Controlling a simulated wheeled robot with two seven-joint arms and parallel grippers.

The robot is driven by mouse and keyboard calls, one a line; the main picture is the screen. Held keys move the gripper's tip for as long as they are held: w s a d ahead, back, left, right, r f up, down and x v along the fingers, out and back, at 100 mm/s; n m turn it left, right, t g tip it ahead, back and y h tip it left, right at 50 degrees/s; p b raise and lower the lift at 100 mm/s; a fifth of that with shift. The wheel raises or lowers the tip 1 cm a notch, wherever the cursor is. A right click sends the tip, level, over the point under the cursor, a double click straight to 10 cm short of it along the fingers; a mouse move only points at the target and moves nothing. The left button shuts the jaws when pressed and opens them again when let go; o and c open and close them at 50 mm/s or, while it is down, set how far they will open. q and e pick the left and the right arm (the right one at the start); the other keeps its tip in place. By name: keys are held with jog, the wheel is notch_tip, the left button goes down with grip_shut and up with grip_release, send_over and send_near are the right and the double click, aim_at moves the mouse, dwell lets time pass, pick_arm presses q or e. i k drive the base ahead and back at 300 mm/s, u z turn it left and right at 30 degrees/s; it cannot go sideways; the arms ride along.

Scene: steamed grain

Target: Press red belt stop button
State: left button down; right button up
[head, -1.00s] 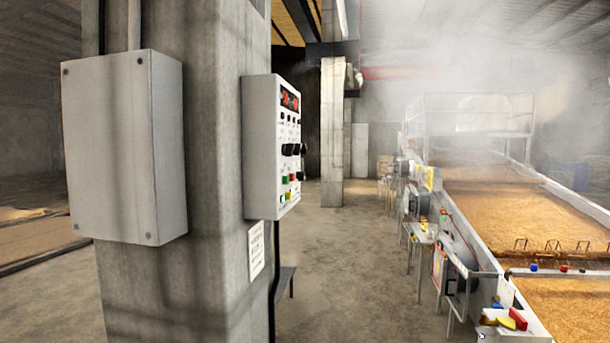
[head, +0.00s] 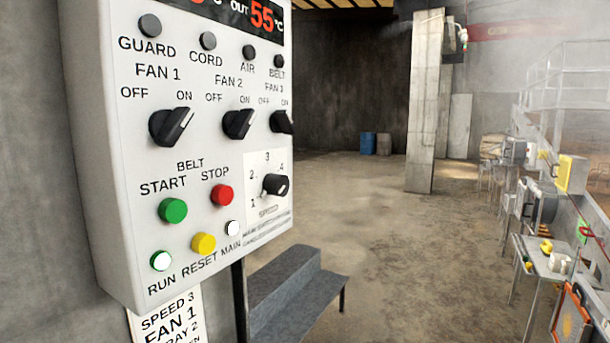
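The red belt stop button (head: 222,195) is on the white control panel (head: 125,120) at the left of the head view, under the label STOP. The green start button (head: 173,210) is to its left. A yellow reset button (head: 204,243) is below it. The RUN lamp (head: 161,261) glows green-white and the MAIN lamp (head: 232,228) looks white. The speed knob (head: 276,185) is to the right of the stop button. Neither of my grippers is in view.
A grey step stool (head: 295,290) stands on the floor below the panel. A pillar (head: 424,105) stands farther back. Conveyor side equipment (head: 545,200) lines the right edge. The concrete floor (head: 390,260) between is open.

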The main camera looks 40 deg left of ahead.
aim_at(222, 194)
jog(key=i, duration=2.15)
jog(key=u, duration=4.35)
jog(key=k, duration=0.8)
jog(key=z, duration=1.15)
